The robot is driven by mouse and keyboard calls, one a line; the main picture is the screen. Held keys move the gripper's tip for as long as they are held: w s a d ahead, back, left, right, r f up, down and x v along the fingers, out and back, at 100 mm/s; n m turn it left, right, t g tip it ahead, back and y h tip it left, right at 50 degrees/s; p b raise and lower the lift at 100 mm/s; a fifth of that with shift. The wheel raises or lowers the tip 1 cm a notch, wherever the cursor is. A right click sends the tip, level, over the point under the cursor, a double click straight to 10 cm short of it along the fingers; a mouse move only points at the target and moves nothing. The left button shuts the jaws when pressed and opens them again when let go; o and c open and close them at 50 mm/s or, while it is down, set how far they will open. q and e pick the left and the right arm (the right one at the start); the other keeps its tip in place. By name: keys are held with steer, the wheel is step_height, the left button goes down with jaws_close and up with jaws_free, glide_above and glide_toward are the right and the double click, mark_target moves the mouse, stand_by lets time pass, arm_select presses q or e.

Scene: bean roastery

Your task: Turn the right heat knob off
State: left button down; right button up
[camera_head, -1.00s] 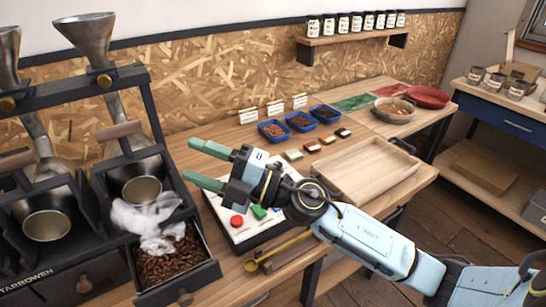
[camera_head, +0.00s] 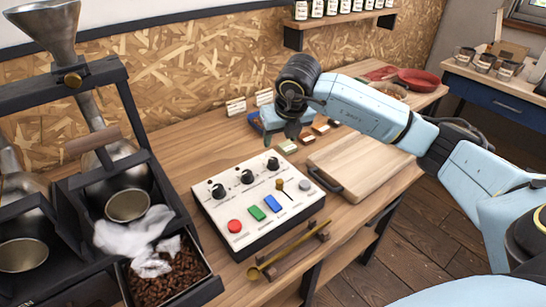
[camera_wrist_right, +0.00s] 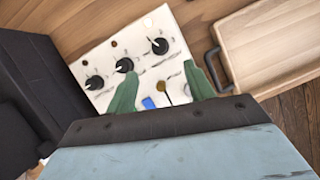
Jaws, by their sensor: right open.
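The white control panel (camera_head: 228,208) lies on the wooden bench with three black knobs along its back edge. The right heat knob (camera_head: 273,163) is the rightmost of them. In the right wrist view the same knob (camera_wrist_right: 160,46) has a white pointer line toward the upper left. My right gripper (camera_head: 283,132) hangs just behind and above that knob, pointing down; its fingers are mostly hidden in the head view. In the right wrist view its green fingers (camera_wrist_right: 160,72) are spread and empty over the panel, apart from the knob, which shows beyond the gap between them. My left gripper is out of view.
The panel also bears a red button (camera_head: 235,226), green and blue switches and a small lever. A wooden tray (camera_head: 355,160) with a dark handle stands to its right. The roaster (camera_head: 95,190) is close on the left.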

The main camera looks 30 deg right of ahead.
mark_target(273, 160)
steer(key=b+x, duration=0.1)
steer(key=x, duration=1)
steer(key=shift+f, duration=0.2)
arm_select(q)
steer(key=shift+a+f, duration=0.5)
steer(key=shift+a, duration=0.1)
arm_select(e)
steer(key=shift+c, duration=0.4)
steer(key=c, duration=0.9)
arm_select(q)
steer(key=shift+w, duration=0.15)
